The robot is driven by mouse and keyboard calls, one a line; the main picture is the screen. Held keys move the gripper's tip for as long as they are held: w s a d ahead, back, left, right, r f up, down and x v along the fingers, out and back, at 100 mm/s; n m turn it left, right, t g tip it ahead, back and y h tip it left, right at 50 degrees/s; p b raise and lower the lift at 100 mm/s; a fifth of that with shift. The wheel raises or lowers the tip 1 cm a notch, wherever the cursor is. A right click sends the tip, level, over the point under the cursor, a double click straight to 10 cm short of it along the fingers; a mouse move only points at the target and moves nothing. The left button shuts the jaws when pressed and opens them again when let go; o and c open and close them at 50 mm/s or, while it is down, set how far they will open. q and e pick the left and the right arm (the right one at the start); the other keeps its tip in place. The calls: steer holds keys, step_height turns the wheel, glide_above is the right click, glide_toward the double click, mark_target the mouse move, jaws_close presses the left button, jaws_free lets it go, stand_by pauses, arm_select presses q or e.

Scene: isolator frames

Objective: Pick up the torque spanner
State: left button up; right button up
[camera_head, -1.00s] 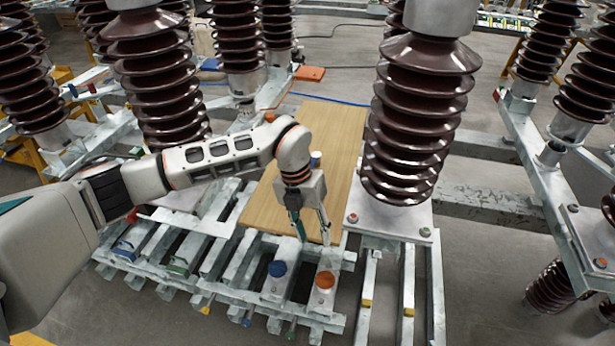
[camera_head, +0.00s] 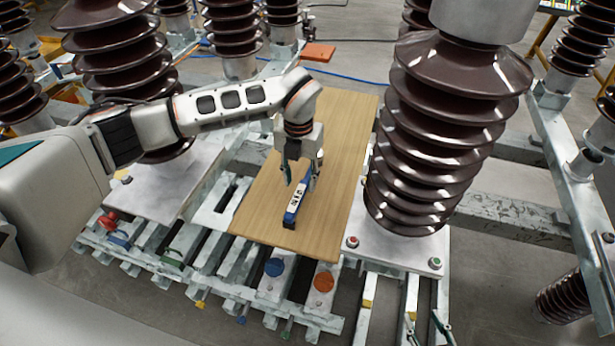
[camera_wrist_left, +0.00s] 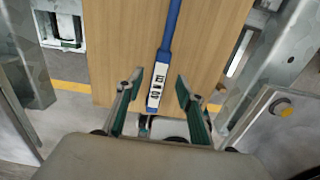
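The torque spanner (camera_head: 292,212) is long and blue with a white label. It lies on the wooden board (camera_head: 346,128). In the head view my left gripper (camera_head: 300,180) is over it, fingers pointing down, hiding its far part. In the left wrist view the spanner (camera_wrist_left: 171,28) runs away up the board, with its labelled end between the spread fingers of my left gripper (camera_wrist_left: 170,82). The fingers stand apart on either side, and I see no contact. Two green-padded fingertips of my right gripper (camera_head: 425,323) show at the bottom edge, apart and empty.
A large brown ribbed insulator (camera_head: 430,140) stands close right of the board, and another (camera_head: 118,65) stands to the left. Metal rails with a blue cap (camera_head: 274,267) and an orange cap (camera_head: 324,281) lie in front. An orange block (camera_head: 318,51) is behind.

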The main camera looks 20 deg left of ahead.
mark_target(300, 189)
arm_select(q)
step_height(300, 189, down, 6)
steer(key=shift+r, duration=0.1)
jaws_close()
